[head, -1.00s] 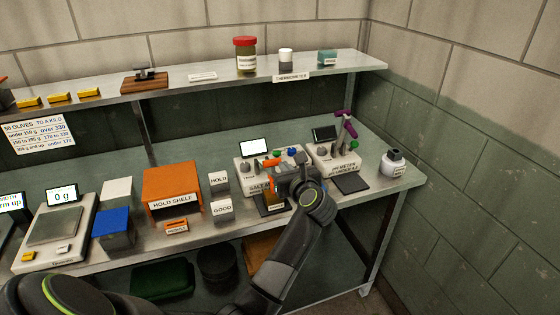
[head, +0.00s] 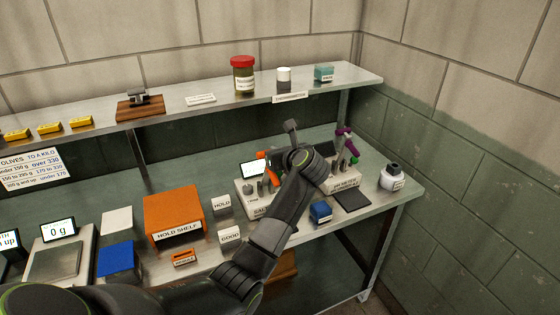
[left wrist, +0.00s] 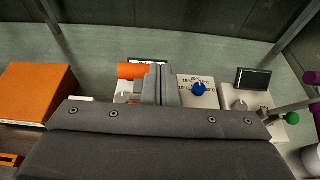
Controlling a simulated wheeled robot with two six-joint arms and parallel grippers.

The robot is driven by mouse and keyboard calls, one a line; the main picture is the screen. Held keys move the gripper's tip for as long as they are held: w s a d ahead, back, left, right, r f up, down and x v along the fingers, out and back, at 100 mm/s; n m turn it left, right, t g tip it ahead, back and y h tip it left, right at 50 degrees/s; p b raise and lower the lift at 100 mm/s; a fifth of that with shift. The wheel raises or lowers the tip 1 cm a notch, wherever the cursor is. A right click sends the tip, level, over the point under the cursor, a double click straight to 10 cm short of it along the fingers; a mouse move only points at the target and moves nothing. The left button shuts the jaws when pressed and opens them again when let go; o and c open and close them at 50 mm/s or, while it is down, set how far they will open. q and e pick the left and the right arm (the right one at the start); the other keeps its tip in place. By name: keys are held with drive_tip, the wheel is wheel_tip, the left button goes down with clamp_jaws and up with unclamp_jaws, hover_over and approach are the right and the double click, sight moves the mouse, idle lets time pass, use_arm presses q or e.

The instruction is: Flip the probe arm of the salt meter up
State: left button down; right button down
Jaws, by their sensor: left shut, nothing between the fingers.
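The salt meter (head: 251,204) is a pale box with a lit screen (head: 252,169) on the bench, partly hidden behind my left arm. Its orange probe arm (left wrist: 131,71) lies across the left wrist view, just left of my fingers; whether they touch I cannot tell. My right gripper is not in view.
Right of the salt meter stands a second meter (head: 345,178) with a purple arm (head: 347,143) and dark pad (head: 352,200). The orange hold shelf (head: 173,211) stands left. A wall shelf (head: 215,103) hangs above.

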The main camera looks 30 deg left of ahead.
use_arm(q)
drive_tip(key=shift+w+a+r, duration=0.15)
drive_tip(key=shift+w+a, duration=0.3)
drive_tip(key=shift+a, duration=0.05)
drive_tip(key=shift+w+a+r, duration=0.15)
drive_tip(key=shift+w+a, duration=0.3)
drive_tip(key=shift+a, duration=0.05)
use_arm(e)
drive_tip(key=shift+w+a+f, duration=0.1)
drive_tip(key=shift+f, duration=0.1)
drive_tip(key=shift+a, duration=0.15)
use_arm(q)
drive_tip(key=shift+d+r, duration=0.1)
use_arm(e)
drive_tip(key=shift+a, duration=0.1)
